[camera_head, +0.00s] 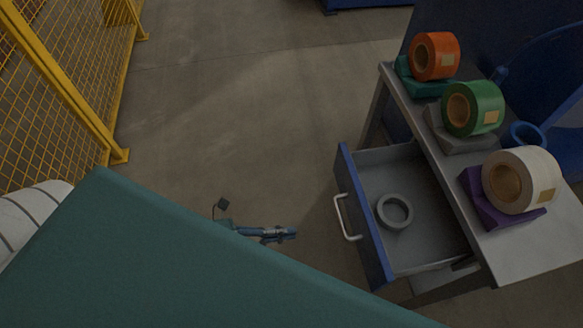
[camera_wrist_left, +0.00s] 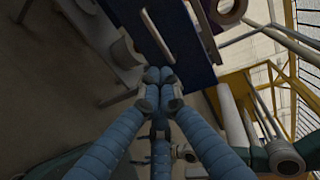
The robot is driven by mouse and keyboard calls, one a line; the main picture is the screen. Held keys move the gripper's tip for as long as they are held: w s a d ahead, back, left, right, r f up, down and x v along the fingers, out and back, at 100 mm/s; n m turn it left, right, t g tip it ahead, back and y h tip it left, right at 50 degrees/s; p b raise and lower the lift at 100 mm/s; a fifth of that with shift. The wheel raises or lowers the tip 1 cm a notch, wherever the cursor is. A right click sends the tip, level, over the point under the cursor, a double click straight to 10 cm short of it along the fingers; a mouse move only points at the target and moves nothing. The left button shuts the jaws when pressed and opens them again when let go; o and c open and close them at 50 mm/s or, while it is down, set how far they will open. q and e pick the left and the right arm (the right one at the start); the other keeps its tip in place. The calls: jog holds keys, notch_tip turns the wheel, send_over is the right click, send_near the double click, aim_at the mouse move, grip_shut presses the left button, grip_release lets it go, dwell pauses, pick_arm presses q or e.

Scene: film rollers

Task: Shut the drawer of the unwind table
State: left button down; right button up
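The drawer (camera_head: 433,225) of the grey unwind table (camera_head: 535,248) stands pulled open to the left, with a blue front (camera_head: 363,213) and a pale bar handle (camera_head: 344,217). A grey ring (camera_head: 394,211) lies on its floor. My left gripper (camera_head: 291,233) is left of the handle, apart from it, and empty. In the left wrist view its blue fingers (camera_wrist_left: 160,76) meet at the tips, just short of the blue drawer front (camera_wrist_left: 188,40) and the handle (camera_wrist_left: 157,35). My right gripper is in neither view.
A yellow mesh fence (camera_head: 62,75) stands at the left. The floor (camera_head: 240,110) between fence and table is clear.

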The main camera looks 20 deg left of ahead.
pick_arm(q)
jog(key=b+x, duration=0.1)
jog(key=x, duration=1)
jog(key=shift+w+b, duration=0.25)
jog(key=shift+b, duration=0.05)
jog(key=shift+w+d, duration=0.1)
jog(key=shift+d, duration=0.1)
send_over(401, 218)
jog(key=shift+s+a+p, duration=0.4)
jog(key=shift+a+p, duration=0.05)
jog(key=shift+w+d, duration=0.25)
jog(key=shift+d, duration=0.15)
jog(key=shift+r, duration=0.1)
jog(key=shift+w+d+r, duration=0.1)
